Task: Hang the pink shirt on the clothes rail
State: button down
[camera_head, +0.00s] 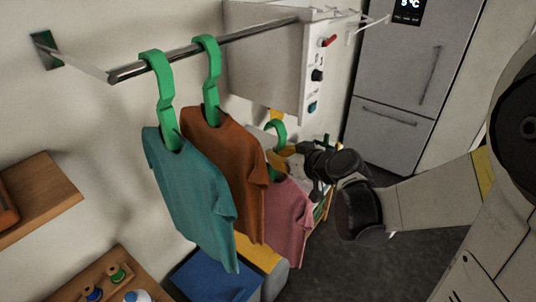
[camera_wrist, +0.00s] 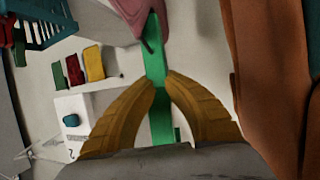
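The pink shirt (camera_head: 288,213) hangs on a green hanger (camera_head: 277,132) to the right of the brown shirt, partly hidden by it. My gripper (camera_head: 281,150) holds this hanger. In the wrist view its two yellow fingers (camera_wrist: 160,82) are closed on the green hanger stem (camera_wrist: 156,50), and part of the pink shirt (camera_wrist: 143,14) shows at the top edge. The metal clothes rail (camera_head: 235,37) is fixed to the wall. In the head view, the held hanger's hook appears below the rail and apart from it.
A teal shirt (camera_head: 192,190) and a brown shirt (camera_head: 228,160) hang on the rail by green hangers, close beside the pink one. A white wall box with knobs (camera_head: 315,72) is behind the rail. A wooden shelf (camera_head: 42,196) is at the left, a blue box (camera_head: 212,277) below.

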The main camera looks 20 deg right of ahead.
jog(key=w+d+r+n+y+p, duration=0.1)
jog(key=d+r+p, duration=0.2)
jog(key=r+p, duration=2.05)
jog(key=w+a+f+b, duration=0.1)
jog(key=w+a+b, duration=0.4)
jog(key=w, duration=0.2)
jog(key=shift+w, duration=0.15)
jog(key=c, duration=1.5)
grip_release()
jog(key=shift+c, duration=0.2)
